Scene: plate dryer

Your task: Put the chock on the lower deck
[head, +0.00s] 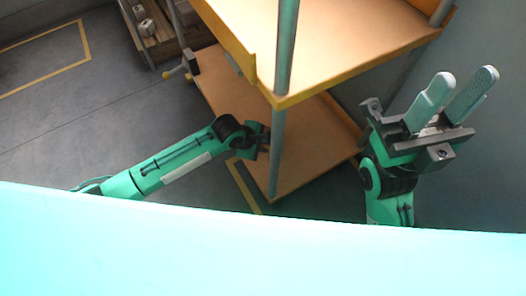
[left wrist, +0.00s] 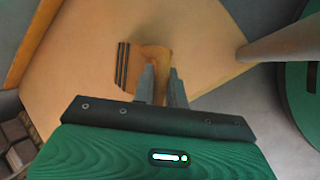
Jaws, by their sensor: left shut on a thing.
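The chock (left wrist: 152,55) is a tan wooden block with a dark striped face, seen in the left wrist view between the fingertips of my left gripper (left wrist: 162,80). My left gripper is shut on it. The lower deck (left wrist: 210,40) spreads out behind the chock in that view; I cannot tell whether they touch. In the head view the lower deck (head: 232,98) is an orange-brown board under the upper deck (head: 340,40). My left gripper (head: 264,140) is over its near part, partly behind a post, and the chock is hidden there. My right gripper (head: 461,82) is open and empty, right of the cart.
A grey corner post (head: 285,45) of the cart stands close to my left gripper; it also shows in the left wrist view (left wrist: 285,42). The upper deck overhangs much of the lower one. A wooden shelf (head: 170,45) with small blocks stands at the back left. Floor at left is clear.

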